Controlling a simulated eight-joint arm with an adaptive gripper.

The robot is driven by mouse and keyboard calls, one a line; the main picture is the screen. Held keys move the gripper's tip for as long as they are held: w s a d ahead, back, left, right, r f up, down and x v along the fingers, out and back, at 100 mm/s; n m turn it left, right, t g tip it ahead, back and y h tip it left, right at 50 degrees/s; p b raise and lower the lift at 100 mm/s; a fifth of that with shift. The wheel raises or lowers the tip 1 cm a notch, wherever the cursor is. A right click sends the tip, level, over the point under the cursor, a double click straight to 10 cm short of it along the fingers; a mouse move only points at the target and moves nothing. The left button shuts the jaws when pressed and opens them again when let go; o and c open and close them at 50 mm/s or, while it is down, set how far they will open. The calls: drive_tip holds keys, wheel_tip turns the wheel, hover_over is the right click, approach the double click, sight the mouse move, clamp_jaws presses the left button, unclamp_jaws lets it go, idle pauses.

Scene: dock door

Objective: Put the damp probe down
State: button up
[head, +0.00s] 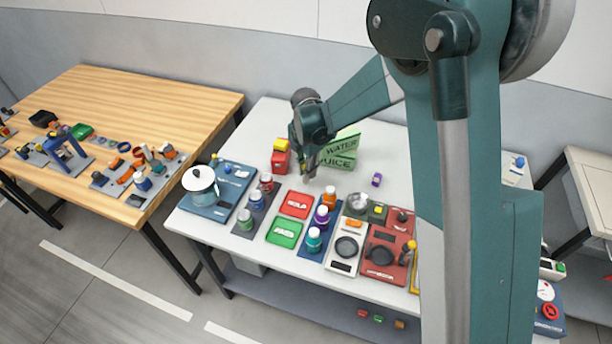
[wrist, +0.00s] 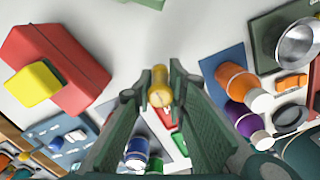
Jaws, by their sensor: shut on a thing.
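The damp probe (wrist: 160,90) shows in the wrist view as a small yellow body between my fingertips. My gripper (wrist: 160,82) is shut on it. In the head view my gripper (head: 309,170) points down over the white table, behind the red and green cards.
A red block with a yellow top (head: 281,156) stands left of my gripper. Green WATER and JUICE boxes (head: 342,150) stand behind it. Red (head: 296,204) and green (head: 284,234) cards, bottles and devices fill the front. The white table (head: 350,188) has bare room to the right.

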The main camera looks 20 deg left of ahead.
drive_tip(key=shift+f, duration=1.1)
drive_tip(key=shift+f, duration=0.15)
drive_tip(key=o, duration=0.9)
drive_tip(key=shift+r, duration=6.15)
drive_tip(key=shift+d+r, duration=0.1)
